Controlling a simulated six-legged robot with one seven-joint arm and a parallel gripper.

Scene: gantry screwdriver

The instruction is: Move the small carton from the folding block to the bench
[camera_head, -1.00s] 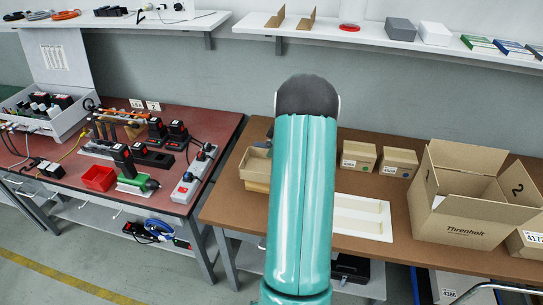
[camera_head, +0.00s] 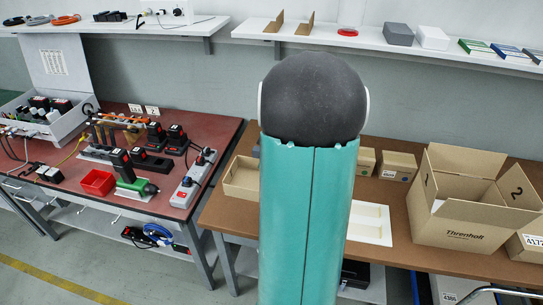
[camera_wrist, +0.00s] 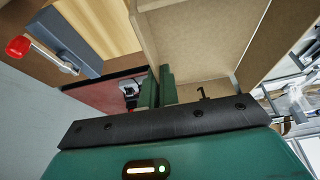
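The small carton (camera_head: 240,180) is an open-topped brown box, partly hidden by my arm in the head view. In the wrist view the carton (camera_wrist: 195,35) fills the upper middle, tilted, with a black "1" on one panel. My gripper's green fingers (camera_wrist: 160,88) are close together with one carton wall between them. The folding block (camera_wrist: 105,22) shows as pale wood at upper left in the wrist view, beside a grey bar with a red handle. My arm hides the block in the head view. The brown bench (camera_head: 405,215) lies under the carton; contact is unclear.
A large open carton (camera_head: 470,215) stands at the right of the bench. A red-topped bench (camera_head: 180,195) with tools stands at left, across a narrow gap.

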